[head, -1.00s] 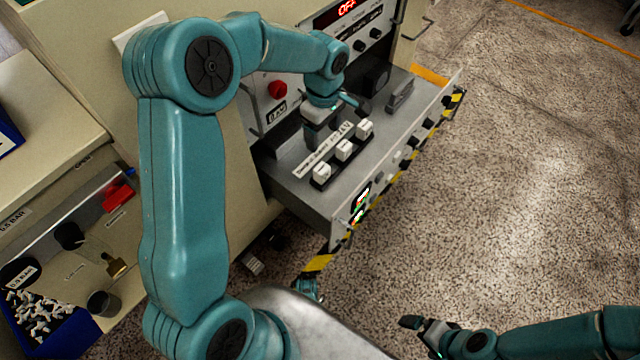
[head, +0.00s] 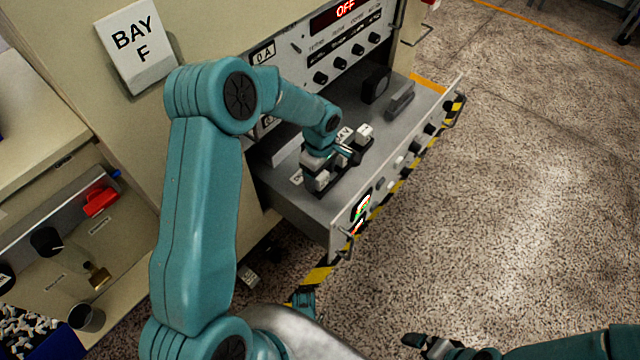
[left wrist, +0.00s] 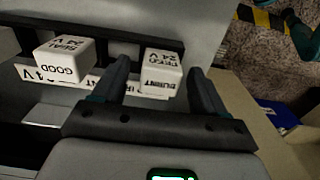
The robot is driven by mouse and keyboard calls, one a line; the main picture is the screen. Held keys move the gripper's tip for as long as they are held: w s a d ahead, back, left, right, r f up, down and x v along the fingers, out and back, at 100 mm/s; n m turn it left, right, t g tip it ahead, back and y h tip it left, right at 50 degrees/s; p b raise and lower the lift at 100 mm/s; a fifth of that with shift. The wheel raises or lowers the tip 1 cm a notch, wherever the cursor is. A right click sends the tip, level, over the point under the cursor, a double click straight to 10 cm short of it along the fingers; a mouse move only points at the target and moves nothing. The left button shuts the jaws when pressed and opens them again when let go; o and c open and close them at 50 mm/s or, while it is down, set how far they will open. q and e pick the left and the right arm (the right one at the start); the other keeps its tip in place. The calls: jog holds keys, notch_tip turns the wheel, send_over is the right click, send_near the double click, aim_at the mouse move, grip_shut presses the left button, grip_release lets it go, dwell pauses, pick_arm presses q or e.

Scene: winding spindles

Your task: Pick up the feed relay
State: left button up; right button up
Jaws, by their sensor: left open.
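The feed relay (left wrist: 162,72) is a white block in the left wrist view. Its top lettering, upside down, seems to read FEED 24 V, and its side seems to read BURNT. My left gripper (left wrist: 160,88) is open, with one finger on either side of this block; contact cannot be told. In the head view the relay (head: 320,181) appears at the near left end of a black holder, partly hidden by my left gripper (head: 346,154). My right gripper (head: 426,344) is low at the bottom edge, away from the drawer.
A second white relay (left wrist: 65,60), marked GOOD, stands beside it; another (head: 365,133) is at the holder's far end. The holder sits in an open grey drawer (head: 310,207). A dark block (head: 376,85) and a grey part (head: 400,100) stand farther back.

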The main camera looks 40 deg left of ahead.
pick_arm(q)
jog(key=shift+f, duration=0.45)
jog(key=shift+r, duration=0.1)
jog(key=c, duration=1.1)
